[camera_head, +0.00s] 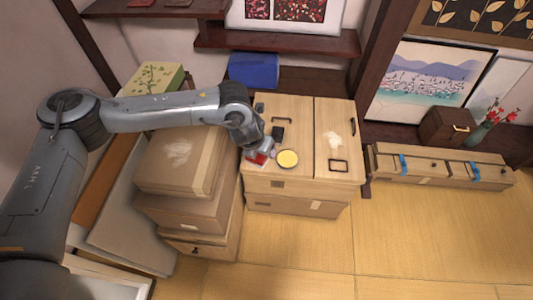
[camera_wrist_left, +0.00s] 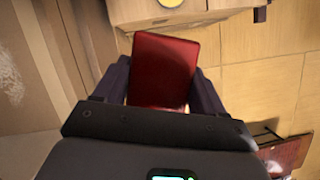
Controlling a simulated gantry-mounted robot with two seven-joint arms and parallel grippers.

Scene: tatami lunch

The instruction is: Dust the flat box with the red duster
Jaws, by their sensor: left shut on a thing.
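My left gripper (camera_head: 257,154) is shut on the red duster (camera_wrist_left: 163,70), a red block that sits between the two dark fingers in the left wrist view. In the head view only a small red part of it shows, near the left edge of the light wooden chest's top. A flat brown cardboard box (camera_head: 165,177) lies on top of a stack to the left of the gripper, with a whitish dust patch on its lid. The gripper is to the right of this box, apart from its dust patch. My right gripper is not in view.
The wooden chest (camera_head: 297,110) bears a yellow round thing (camera_head: 287,158), small dark items and another whitish patch. A green patterned box (camera_head: 152,78) and a blue box (camera_head: 254,69) stand behind. A long low wooden box (camera_head: 437,165) is at right. The tatami floor in front is clear.

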